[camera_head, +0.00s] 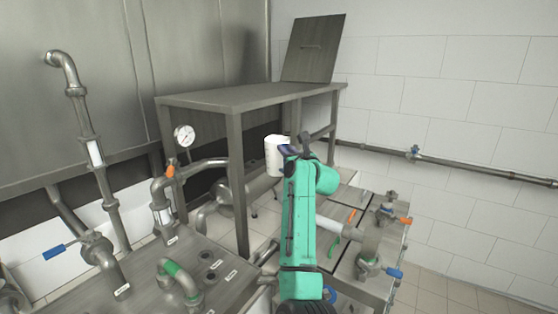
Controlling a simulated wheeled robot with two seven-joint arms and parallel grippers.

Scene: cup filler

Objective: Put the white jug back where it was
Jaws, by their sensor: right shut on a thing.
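The white jug (272,155) shows in the head view near the middle, beside the front of the raised metal table (245,97). My right gripper (289,151) is at the jug's right side, at the far end of my green arm, and is shut on it. The jug looks upright. The gripper's fingers and the jug's right side are mostly hidden by my own arm. I cannot tell whether the jug touches anything below. My left gripper is not in view.
The raised table's top is bare except for a tilted metal panel (312,50) at its back. Pipes with a gauge (184,135) stand left. A lower bench (205,262) with holes and a valve bench (372,240) lie in front. A wall pipe (450,167) runs right.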

